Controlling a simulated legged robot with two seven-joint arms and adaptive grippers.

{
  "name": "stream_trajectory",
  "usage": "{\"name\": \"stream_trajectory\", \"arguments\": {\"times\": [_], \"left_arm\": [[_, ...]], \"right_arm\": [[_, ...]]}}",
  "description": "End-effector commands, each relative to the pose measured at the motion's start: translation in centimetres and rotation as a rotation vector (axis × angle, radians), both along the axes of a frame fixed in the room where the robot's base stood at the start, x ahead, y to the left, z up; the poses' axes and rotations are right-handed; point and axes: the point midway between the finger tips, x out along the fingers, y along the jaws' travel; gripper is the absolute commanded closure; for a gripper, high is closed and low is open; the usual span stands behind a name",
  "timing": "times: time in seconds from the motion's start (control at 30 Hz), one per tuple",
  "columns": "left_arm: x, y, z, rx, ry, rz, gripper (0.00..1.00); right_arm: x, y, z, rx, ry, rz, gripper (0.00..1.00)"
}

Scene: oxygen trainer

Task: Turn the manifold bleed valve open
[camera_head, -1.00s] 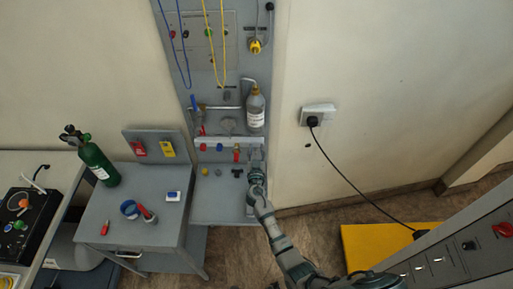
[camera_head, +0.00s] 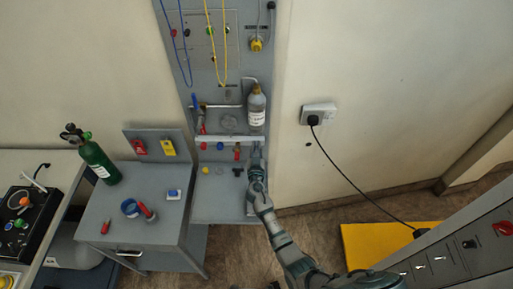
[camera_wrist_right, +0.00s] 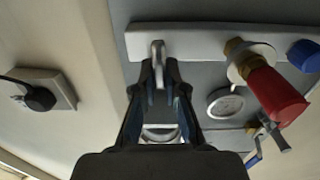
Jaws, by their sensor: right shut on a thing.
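The manifold is a pale bar (camera_head: 228,139) across the grey panel, with blue and red fittings below it. It also shows at the top of the right wrist view (camera_wrist_right: 205,42). A small grey metal handle (camera_wrist_right: 157,50) hangs at one end of the bar; I take it as the bleed valve. My right gripper (camera_head: 257,151) reaches up to the bar's right end. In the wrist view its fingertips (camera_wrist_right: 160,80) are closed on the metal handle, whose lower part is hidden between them. My left gripper is not in view.
A bottle (camera_head: 256,108) stands above the bar. A wall socket (camera_head: 318,113) is to the right. A side table (camera_head: 120,225) is to the left.

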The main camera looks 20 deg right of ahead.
Motion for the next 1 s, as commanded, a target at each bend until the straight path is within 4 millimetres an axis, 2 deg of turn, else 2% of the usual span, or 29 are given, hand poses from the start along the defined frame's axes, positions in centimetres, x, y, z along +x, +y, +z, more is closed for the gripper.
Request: {"name": "stream_trajectory", "arguments": {"times": [0.27,0.6,1.0], "left_arm": [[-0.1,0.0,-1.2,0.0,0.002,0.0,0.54],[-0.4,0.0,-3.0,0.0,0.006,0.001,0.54],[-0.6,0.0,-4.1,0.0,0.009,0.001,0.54]], "right_arm": [[0.0,0.3,-0.4,-0.136,0.041,0.001,1.0],[0.2,0.9,-0.6,-0.435,0.127,0.002,1.0],[0.4,1.4,-1.1,-0.801,0.233,0.003,1.0]]}}
